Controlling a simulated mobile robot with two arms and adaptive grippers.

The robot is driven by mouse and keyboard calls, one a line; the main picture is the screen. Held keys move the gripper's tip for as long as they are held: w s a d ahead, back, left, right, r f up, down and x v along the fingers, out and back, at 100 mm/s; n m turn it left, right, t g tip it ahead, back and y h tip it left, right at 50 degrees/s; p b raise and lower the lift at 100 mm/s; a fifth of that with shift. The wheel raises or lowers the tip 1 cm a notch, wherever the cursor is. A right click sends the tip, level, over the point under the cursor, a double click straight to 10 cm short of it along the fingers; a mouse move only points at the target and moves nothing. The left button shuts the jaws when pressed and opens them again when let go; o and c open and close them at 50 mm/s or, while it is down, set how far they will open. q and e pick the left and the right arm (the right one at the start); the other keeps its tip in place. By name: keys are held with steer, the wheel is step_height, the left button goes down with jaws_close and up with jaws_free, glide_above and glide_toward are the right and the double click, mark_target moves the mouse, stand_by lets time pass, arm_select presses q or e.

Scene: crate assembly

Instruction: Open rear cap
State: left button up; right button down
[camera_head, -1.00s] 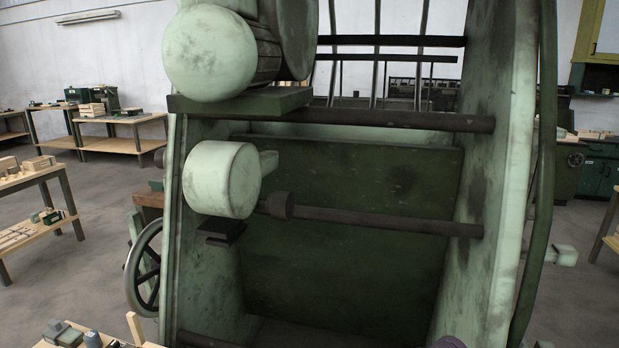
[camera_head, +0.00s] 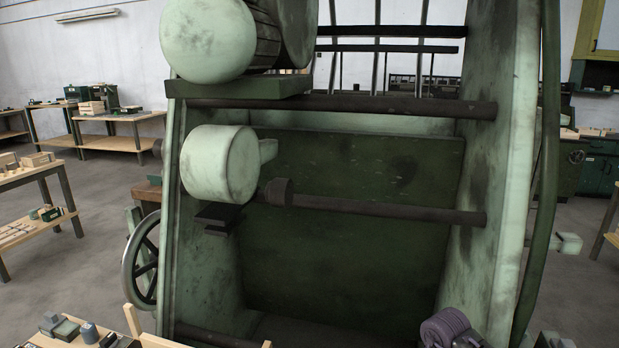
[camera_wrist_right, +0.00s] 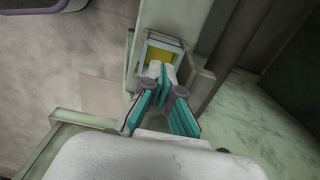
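No part that I can surely call the rear cap stands out. The large green machine (camera_head: 350,230) fills the middle of the head view, with a pale round housing (camera_head: 218,165) on its left side. In the right wrist view my right gripper (camera_wrist_right: 162,72) points its teal fingers at a small pale frame with a yellow panel (camera_wrist_right: 162,57). The fingertips come close together in front of the panel; whether they touch or hold anything cannot be told. The right gripper's fingers do not show in the head view. My left gripper is in neither view.
A dark bar (camera_head: 390,211) crosses the machine. A handwheel (camera_head: 141,262) sits at its lower left, and a green pipe (camera_head: 545,170) runs down its right edge. Wooden benches (camera_head: 120,117) stand far left. Loose parts lie on a surface (camera_head: 90,335) at the bottom left. Floor is bare at left.

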steer(key=shift+w+d, duration=0.1)
steer(key=shift+w, duration=0.15)
steer(key=shift+s+a+r+p, duration=0.15)
steer(key=shift+s+p, duration=0.2)
steer(key=shift+s, duration=0.2)
steer(key=shift+s+a+f+p, duration=0.1)
steer(key=shift+s+a+p, duration=0.05)
steer(key=shift+s+p, duration=0.3)
steer(key=shift+s+a, duration=0.1)
steer(key=shift+s, duration=0.4)
step_height(320, 180, up, 8)
steer(key=p, duration=0.5)
